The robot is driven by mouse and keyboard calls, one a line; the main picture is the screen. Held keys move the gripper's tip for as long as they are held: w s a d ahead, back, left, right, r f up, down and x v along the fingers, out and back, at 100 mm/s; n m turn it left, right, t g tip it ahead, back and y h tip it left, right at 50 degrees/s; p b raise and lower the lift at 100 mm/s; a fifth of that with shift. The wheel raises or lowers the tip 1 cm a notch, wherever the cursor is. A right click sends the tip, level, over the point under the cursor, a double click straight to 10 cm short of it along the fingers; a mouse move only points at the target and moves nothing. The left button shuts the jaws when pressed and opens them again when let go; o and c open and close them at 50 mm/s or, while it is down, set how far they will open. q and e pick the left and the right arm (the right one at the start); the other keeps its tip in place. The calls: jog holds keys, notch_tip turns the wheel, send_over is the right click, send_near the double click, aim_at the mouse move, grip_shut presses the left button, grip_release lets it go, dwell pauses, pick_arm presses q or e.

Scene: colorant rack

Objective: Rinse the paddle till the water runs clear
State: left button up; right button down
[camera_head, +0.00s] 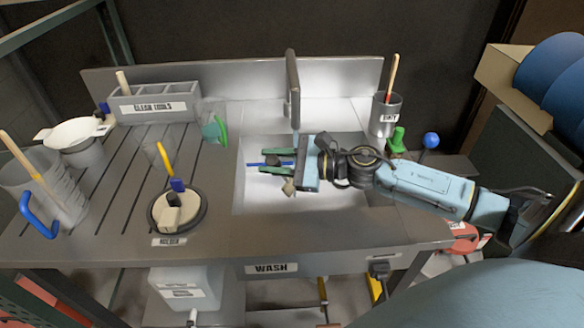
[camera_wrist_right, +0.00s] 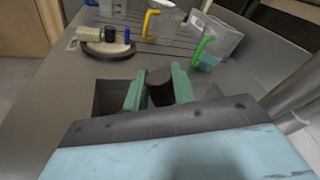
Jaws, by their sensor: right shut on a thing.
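My right gripper (camera_head: 278,161) reaches in from the right over the grey sink basin (camera_head: 250,205). Its green fingers are shut on a dark grip, which I take to be the paddle's; the same dark piece (camera_wrist_right: 160,85) shows between the fingers in the right wrist view. A small beige block (camera_head: 288,187) shows just below the fingers; I cannot tell for certain whether it belongs to the held thing. A thin blue bar (camera_head: 262,164) lies across the fingertips. The tall grey faucet (camera_head: 292,88) stands behind the gripper. No water stream is clearly visible. My left gripper is out of view.
A CLEAN TOOLS rack (camera_head: 150,105) stands at the back left. A round holder (camera_head: 177,212), a jug with a yellow handle (camera_head: 163,158) and a green-handled cup (camera_head: 215,128) stand left of the sink. A grey cup (camera_head: 386,115) stands at the back right.

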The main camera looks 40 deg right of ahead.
jog(key=shift+s+a+p, duration=0.3)
jog(key=shift+s+a, duration=0.05)
jog(key=shift+a, duration=0.3)
jog(key=shift+s+a+p, duration=0.25)
jog(key=shift+s+a, duration=0.15)
jog(key=shift+a, duration=0.25)
jog(key=shift+s+a+p, duration=0.3)
jog(key=shift+s+a, duration=0.05)
jog(key=shift+a, duration=0.3)
jog(key=s+a+r+p, duration=0.2)
jog(key=a+r+p, duration=0.2)
jog(key=p, duration=0.2)
jog(key=shift+s+a, duration=0.15)
jog(key=shift+s, duration=0.1)
